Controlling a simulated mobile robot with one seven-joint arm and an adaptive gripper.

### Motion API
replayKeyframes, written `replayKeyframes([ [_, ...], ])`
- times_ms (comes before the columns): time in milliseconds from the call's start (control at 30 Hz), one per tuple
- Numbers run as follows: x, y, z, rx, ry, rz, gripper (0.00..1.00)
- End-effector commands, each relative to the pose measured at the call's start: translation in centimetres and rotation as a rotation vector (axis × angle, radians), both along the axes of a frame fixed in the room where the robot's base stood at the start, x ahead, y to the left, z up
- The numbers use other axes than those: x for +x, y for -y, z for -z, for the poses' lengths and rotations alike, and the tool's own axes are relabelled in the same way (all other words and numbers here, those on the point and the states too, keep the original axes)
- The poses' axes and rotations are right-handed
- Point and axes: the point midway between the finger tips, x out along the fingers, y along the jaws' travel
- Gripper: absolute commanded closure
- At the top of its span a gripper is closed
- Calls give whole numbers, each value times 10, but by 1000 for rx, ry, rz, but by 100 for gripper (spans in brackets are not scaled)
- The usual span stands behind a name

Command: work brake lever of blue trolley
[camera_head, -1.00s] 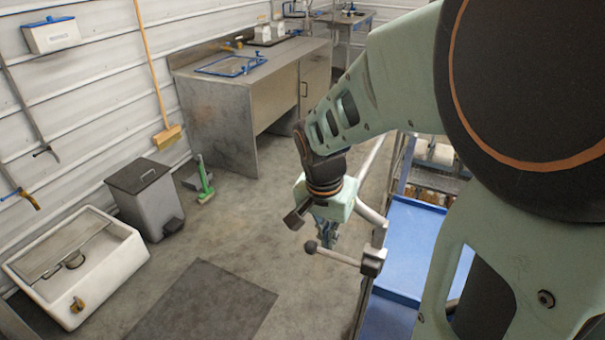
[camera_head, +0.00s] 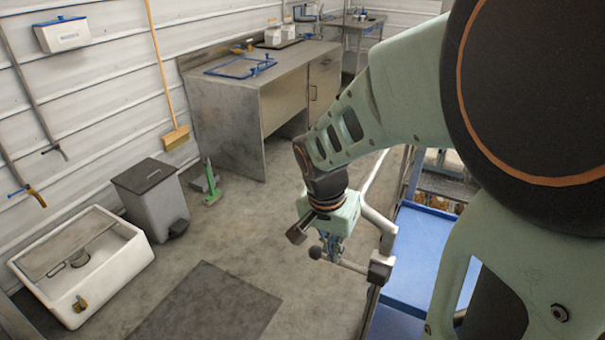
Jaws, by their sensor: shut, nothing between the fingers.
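The blue trolley (camera_head: 425,250) stands at the right, partly hidden behind my arm. Its pale tubular handle (camera_head: 377,222) rises on its left side. The brake lever (camera_head: 352,266) is a short bar running left from a dark grey block (camera_head: 381,268) and ending in a dark ball knob (camera_head: 315,252). My gripper (camera_head: 332,250) points down with its fingers shut and empty, at the lever bar just right of the knob. The fingertips overlap the bar in the picture; I cannot tell whether they touch it.
A dark mat (camera_head: 208,308) lies on open floor left of the trolley. A grey pedal bin (camera_head: 150,205), a white sink (camera_head: 85,270) and a green-handled brush (camera_head: 211,185) are along the left wall. A workbench (camera_head: 255,100) stands at the back.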

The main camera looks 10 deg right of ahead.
Motion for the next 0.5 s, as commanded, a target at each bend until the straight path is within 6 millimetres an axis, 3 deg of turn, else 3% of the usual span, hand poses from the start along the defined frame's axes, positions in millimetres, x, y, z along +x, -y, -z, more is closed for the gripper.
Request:
replayKeyframes([
  [500, 2, -3, 12, -85, -62, -4, 100],
])
